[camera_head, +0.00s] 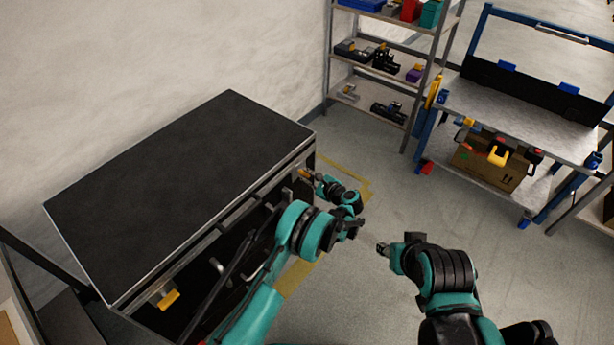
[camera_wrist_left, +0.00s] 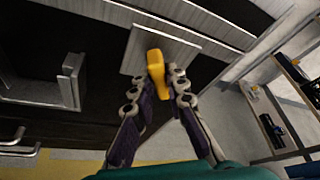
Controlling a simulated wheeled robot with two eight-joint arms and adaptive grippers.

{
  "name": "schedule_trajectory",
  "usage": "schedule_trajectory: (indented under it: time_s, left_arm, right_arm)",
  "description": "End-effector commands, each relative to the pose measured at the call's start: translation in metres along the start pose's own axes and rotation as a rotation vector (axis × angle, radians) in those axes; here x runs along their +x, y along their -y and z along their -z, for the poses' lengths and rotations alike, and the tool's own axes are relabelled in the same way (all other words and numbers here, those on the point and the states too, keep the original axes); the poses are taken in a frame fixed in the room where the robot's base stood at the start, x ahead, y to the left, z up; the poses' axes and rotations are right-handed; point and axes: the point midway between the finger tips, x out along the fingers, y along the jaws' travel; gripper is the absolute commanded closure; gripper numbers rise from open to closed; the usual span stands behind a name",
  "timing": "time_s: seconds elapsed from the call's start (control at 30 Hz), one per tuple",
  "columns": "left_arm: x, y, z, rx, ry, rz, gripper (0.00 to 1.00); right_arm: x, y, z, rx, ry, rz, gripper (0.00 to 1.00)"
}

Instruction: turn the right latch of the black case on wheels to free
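The black case on wheels (camera_head: 180,185) stands at the left of the head view, with a black top and silver edges. Its left latch (camera_head: 168,299) is yellow and sits low on the front. The yellow right latch (camera_wrist_left: 156,68) shows in the left wrist view on a pale metal plate. My left gripper (camera_wrist_left: 163,82) has its two fingers on either side of this latch, drawn in close and seemingly touching it. In the head view the left gripper (camera_head: 311,176) is at the case's right front end. My right gripper (camera_head: 383,249) is away from the case, its fingers too small to judge.
A metal shelf (camera_head: 372,78) with tools stands at the back. A blue-framed cart (camera_head: 520,115) with a cardboard box (camera_head: 490,165) on its lower shelf stands at the right. Silver handles (camera_wrist_left: 18,142) jut from the case front. The floor between case and cart is clear.

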Motion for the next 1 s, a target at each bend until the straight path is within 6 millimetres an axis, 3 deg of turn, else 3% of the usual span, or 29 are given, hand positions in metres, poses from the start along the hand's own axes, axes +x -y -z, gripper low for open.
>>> schedule_trajectory:
  time_s: [0.47, 1.0]
  left_arm:
    - [0.0, -0.0009, 0.0003, -0.059, -0.001, 0.024, 1.0]
    - [0.0004, -0.0033, 0.0007, -0.406, 0.0, 0.168, 1.0]
  right_arm:
    - [0.0001, 0.0, -0.0001, 0.0, 0.0, 0.0, 0.6]
    - [0.0001, 0.0, -0.0001, 0.0, 0.0, 0.0, 0.6]
